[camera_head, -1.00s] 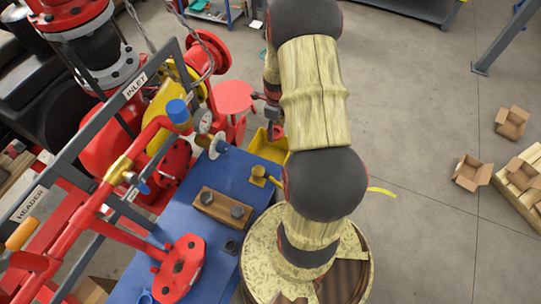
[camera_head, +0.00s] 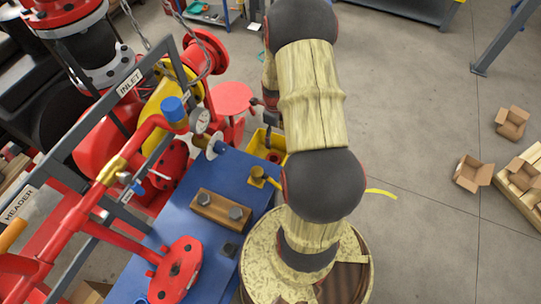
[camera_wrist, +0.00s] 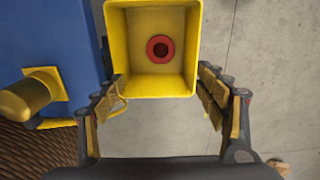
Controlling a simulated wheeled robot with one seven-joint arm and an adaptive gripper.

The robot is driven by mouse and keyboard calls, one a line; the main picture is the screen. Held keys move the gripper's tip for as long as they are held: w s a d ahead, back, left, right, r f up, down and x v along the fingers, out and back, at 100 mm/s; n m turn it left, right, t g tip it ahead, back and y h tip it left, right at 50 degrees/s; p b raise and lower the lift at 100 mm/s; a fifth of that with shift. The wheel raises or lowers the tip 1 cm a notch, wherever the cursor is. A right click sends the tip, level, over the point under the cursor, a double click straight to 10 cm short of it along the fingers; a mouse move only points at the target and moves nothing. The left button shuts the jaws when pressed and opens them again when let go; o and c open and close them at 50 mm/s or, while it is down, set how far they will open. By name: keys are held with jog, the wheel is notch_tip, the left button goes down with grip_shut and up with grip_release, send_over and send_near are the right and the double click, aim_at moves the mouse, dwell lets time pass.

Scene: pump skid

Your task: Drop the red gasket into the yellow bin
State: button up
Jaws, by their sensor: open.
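The red gasket (camera_wrist: 160,48), a ring with a dark centre, lies inside the yellow bin (camera_wrist: 151,86), on its floor, in the wrist view. My gripper (camera_wrist: 162,84) is open and empty, with its fingers spread on either side of the bin's near part and apart from the gasket. In the head view the yellow bin (camera_head: 258,142) stands beside the blue skid, and a small reddish spot shows inside it. My arm hides most of my gripper and part of the bin's right side there.
The blue skid top (camera_head: 185,228) carries a wooden block with bolts (camera_head: 221,207), a brass fitting (camera_head: 262,178) and red piping, close left of the bin. Cardboard boxes (camera_head: 472,173) lie far right.

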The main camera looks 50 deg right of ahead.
notch_tip(320, 180, up, 12)
dwell(0.8)
dwell(0.4)
